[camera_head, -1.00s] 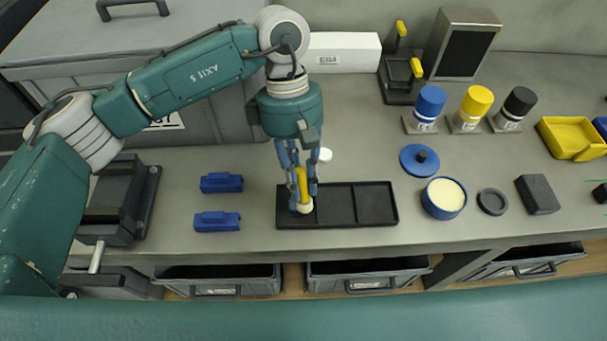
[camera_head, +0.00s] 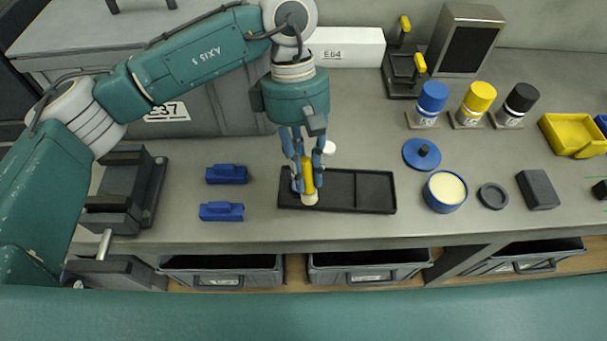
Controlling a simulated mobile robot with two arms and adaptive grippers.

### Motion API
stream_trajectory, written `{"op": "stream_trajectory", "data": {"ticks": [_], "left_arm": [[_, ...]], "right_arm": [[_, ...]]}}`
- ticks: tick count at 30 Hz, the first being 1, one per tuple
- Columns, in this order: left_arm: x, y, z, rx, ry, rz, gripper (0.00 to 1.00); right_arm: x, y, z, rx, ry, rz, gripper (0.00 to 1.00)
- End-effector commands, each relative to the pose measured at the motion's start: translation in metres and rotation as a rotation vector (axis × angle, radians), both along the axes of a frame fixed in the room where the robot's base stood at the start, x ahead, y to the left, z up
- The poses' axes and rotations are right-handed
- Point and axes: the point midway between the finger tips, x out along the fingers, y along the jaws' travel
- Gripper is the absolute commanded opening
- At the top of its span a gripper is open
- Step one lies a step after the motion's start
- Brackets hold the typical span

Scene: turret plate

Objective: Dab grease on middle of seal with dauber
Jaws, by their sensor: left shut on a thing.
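My left gripper (camera_head: 308,175) is shut on a dauber (camera_head: 308,176) with a yellow handle and a pale round tip pointing down. It holds the dauber over the left part of a black divided tray (camera_head: 342,209). I cannot tell whether the tip touches the tray. The gripper and dauber hide much of that left part. An open blue tin (camera_head: 444,192) with a smooth cream filling, apparently grease, stands right of the tray. A dark grey ring-like disc (camera_head: 493,196) lies right of the tin. I cannot tell for sure which thing is the seal. My right gripper is not in view.
A blue lid with a black knob (camera_head: 422,154) lies behind the tin. Two blue blocks (camera_head: 222,211) lie left of the tray. A dark block (camera_head: 538,190), bottles (camera_head: 431,103) and a yellow bin (camera_head: 570,134) stand to the right. A white round thing (camera_head: 328,148) is partly hidden behind the gripper.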

Motion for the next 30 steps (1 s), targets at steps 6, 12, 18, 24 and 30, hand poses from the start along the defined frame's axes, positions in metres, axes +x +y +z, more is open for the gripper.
{"op": "stream_trajectory", "data": {"ticks": [6,12,18,24,30], "left_arm": [[-0.004,-0.001,0.019,0.003,0.005,0.005,0.0],[-0.006,-0.002,0.037,0.004,0.005,0.009,0.0],[-0.009,-0.004,0.052,0.003,0.003,0.012,0.0],[-0.01,-0.004,0.055,0.004,0.005,0.014,0.0],[-0.01,-0.004,0.055,0.004,0.005,0.014,0.0]], "right_arm": [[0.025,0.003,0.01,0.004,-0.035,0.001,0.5],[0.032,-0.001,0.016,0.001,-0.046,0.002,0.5],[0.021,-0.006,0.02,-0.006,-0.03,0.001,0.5],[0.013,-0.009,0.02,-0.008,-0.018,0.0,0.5],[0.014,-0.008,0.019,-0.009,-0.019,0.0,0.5]]}}
